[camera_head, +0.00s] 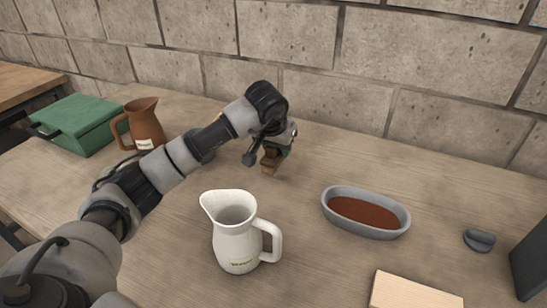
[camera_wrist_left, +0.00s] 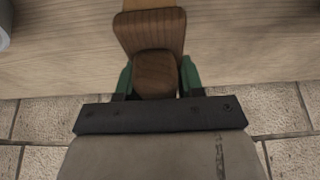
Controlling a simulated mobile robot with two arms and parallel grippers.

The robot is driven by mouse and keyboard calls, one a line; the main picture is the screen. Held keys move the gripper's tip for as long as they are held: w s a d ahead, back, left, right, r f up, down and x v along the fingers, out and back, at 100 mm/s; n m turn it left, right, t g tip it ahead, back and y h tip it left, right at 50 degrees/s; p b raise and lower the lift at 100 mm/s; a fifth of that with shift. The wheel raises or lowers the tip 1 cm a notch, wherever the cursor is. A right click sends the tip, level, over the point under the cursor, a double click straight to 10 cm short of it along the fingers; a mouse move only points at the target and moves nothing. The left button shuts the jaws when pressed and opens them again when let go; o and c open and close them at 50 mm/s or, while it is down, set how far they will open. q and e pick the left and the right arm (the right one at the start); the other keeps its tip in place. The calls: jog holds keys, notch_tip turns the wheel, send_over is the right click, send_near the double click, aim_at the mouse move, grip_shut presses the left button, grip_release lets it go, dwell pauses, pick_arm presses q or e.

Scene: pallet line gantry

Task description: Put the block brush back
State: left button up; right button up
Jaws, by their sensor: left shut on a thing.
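The block brush (camera_head: 269,164) is a small brown wooden block, held near the back of the table, left of centre in the head view. In the left wrist view the brush (camera_wrist_left: 150,32) has a ridged dark-brown body, a rounded end between the fingers and a lighter tan part at the top edge. My left gripper (camera_head: 283,150) is shut on it; its green fingers flank the rounded end in the wrist view (camera_wrist_left: 157,78). I cannot tell whether the brush touches the table. My right gripper is not in view.
A white pitcher (camera_head: 236,245) stands in front of my left arm. A grey oval dish (camera_head: 362,231) with reddish-brown contents is right of centre. A brown jug (camera_head: 145,125) and green box (camera_head: 82,120) stand left. A pale board (camera_head: 410,293) and grey knob-like piece (camera_head: 479,240) lie right.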

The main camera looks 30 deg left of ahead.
pick_arm(q)
jog(key=shift+a+f, duration=0.4)
jog(key=shift+a, duration=0.2)
notch_tip(320, 180, down, 3)
jog(key=shift+f+p, duration=0.15)
jog(key=shift+p, duration=0.2)
jog(key=shift+f, duration=0.3)
jog(key=shift+f, duration=0.15)
jog(key=o, duration=0.9)
